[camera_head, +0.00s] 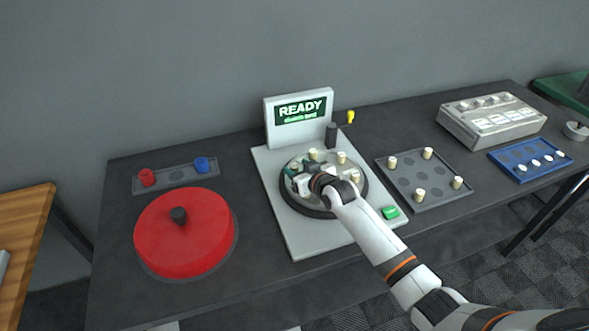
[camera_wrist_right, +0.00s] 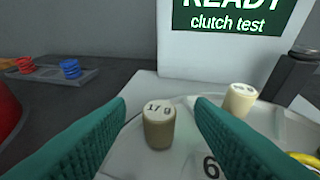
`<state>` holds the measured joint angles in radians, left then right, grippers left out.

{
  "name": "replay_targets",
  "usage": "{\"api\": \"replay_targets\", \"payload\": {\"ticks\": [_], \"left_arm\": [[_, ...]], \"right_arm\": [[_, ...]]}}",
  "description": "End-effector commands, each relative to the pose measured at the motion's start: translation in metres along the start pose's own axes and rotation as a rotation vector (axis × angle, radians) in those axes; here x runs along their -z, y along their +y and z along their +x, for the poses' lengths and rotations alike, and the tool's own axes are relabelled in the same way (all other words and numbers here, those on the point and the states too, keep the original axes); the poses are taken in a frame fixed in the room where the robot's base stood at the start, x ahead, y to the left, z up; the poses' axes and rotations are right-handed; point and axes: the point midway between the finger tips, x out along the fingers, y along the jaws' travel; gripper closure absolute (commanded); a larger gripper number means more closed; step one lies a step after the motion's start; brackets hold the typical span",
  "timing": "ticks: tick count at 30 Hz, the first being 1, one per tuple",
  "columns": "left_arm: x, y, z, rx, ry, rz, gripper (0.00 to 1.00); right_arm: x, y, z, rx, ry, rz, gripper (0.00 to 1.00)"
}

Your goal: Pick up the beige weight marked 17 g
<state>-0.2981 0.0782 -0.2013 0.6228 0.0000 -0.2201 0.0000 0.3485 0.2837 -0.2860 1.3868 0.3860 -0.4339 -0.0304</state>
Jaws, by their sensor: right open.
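The beige weight marked 17 g (camera_wrist_right: 159,127) stands upright on the light round plate of the machine. In the right wrist view it is between the two teal fingers of my right gripper (camera_wrist_right: 160,125), apart from both, with a gap on each side. In the head view my right gripper (camera_head: 294,178) is over the left part of the round plate (camera_head: 326,163); its own hand and arm hide much there, and I cannot make out the 17 g weight. My right gripper is open. My left gripper is not in view.
Another beige weight (camera_wrist_right: 239,99) stands behind and right on the plate. The READY screen (camera_head: 300,109) rises behind it. A grey tray (camera_head: 433,198) with several beige weights is to the right. A red disc (camera_head: 185,240) is left, below a tray with red and blue pieces (camera_head: 202,164).

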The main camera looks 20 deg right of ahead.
Motion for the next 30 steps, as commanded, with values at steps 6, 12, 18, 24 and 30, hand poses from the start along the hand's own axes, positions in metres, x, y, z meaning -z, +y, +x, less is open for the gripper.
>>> {"api": "replay_targets", "payload": {"ticks": [6,12,18,24,30], "left_arm": [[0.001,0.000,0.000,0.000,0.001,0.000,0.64],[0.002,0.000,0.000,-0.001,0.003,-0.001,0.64],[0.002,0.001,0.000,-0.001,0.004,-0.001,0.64],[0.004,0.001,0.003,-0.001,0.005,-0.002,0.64],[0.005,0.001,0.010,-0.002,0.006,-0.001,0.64]], "right_arm": [[0.000,0.000,0.000,0.000,0.000,0.000,0.68],[0.000,0.000,0.000,0.000,0.001,0.000,0.99],[0.000,0.000,-0.001,0.000,0.001,0.000,0.99],[-0.018,0.001,-0.006,-0.001,-0.004,-0.002,0.99],[-0.057,0.000,-0.020,-0.001,-0.006,-0.002,0.99]]}}
